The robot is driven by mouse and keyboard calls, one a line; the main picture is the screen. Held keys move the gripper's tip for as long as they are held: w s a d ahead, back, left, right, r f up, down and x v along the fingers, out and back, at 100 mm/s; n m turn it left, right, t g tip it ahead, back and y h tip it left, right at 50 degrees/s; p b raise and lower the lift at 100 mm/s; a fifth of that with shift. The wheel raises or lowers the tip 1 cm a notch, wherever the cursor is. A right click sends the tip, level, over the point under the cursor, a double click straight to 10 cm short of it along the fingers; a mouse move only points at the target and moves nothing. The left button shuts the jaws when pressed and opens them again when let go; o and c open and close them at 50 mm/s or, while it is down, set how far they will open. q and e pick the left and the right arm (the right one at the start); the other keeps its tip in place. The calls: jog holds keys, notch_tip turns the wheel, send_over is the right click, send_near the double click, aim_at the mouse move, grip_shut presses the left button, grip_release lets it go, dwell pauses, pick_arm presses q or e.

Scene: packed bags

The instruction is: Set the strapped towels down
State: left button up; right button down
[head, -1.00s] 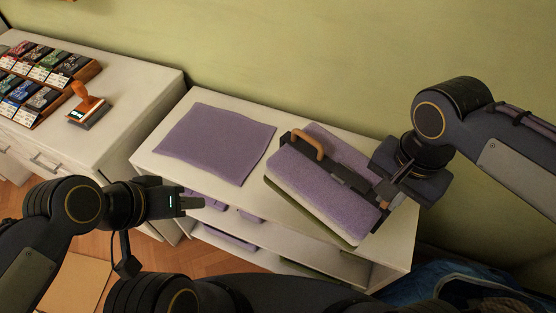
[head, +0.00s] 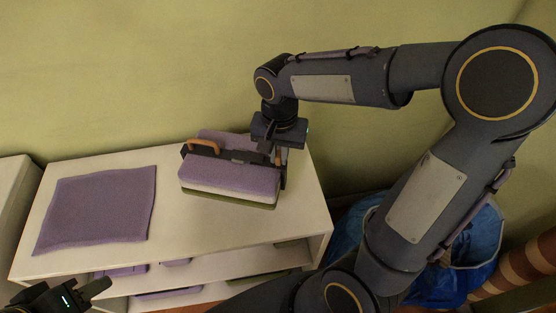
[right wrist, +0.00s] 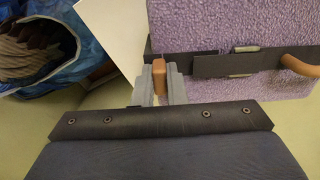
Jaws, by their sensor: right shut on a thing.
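The strapped towels (head: 238,178) are a folded stack of purple, cream and green layers, bound by a dark strap with tan handles. They are at the right part of the white shelf unit's top; I cannot tell if they touch it. My right gripper (head: 279,156) is at their right end. In the right wrist view, my right gripper (right wrist: 160,82) is shut on a tan handle of the strap, with the purple towel (right wrist: 200,28) beyond it. My left gripper (head: 97,288) is at the lower left, away from the towels; its finger gap is unclear.
A flat purple mat (head: 98,208) lies on the left of the white shelf unit (head: 190,228). Bare top lies between mat and towels and along the front. A blue bag (head: 478,240) stands on the floor at right. The green wall is close behind.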

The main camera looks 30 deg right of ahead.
jog(key=shift+w+d+f, duration=0.2)
jog(key=shift+w+f, duration=0.2)
jog(key=shift+f, duration=0.1)
jog(key=shift+w+d+f, duration=0.15)
jog(key=shift+w+f, duration=0.2)
jog(key=shift+f, duration=0.1)
jog(key=shift+w+f, duration=0.15)
jog(key=shift+f, duration=1.55)
jog(key=shift+f+b, duration=0.25)
jog(key=shift+b, duration=0.15)
jog(key=c, duration=1.5)
grip_release()
jog(key=shift+r, duration=0.15)
